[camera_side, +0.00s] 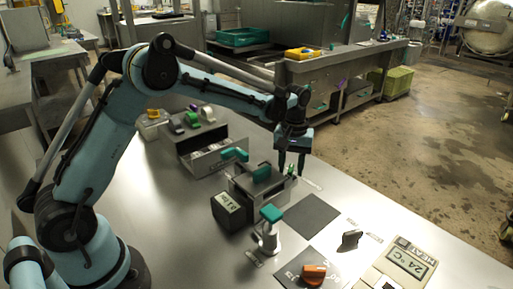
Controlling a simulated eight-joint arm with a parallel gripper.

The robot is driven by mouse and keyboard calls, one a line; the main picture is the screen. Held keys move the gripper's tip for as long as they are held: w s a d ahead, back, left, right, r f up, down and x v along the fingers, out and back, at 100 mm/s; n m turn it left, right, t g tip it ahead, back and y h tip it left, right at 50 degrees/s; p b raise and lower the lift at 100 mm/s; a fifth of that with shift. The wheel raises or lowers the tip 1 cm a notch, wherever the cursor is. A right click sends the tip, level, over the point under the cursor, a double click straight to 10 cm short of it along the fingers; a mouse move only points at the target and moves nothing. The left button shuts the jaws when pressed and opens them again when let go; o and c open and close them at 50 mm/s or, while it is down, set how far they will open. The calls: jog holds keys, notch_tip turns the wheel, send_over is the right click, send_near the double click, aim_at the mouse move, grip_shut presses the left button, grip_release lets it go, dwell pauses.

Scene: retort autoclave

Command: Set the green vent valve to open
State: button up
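My gripper (292,168) points down at the far right end of a grey metal box (250,190). Its two dark fingers are apart, with a gap between them. A small green piece (291,170) shows between the fingertips; it may be the green vent valve, but it is too small to tell its setting. I cannot tell whether the fingers touch it. A teal handle (262,173) lies on top of the box, left of the fingers.
A dark display block (228,211) stands left of the box. Behind is a grey case with coloured knobs (193,118) and another teal handle (235,155). An orange knob (314,273), a black-and-grey switch (350,239) and a heat panel (405,262) lie in front. A dark mat (310,214) is bare.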

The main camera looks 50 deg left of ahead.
aim_at(289, 169)
notch_tip(289, 169, up, 12)
dwell(0.6)
jog(key=shift+s+r, duration=0.1)
jog(key=shift+r, duration=0.05)
dwell(0.3)
jog(key=s+r+m+t, duration=0.3)
jog(key=s, duration=0.7)
jog(key=s+f+m+t, duration=0.4)
jog(key=s+f, duration=0.1)
jog(key=s, duration=0.5)
jog(key=shift+s+d+f, duration=0.15)
jog(key=shift+d, duration=0.05)
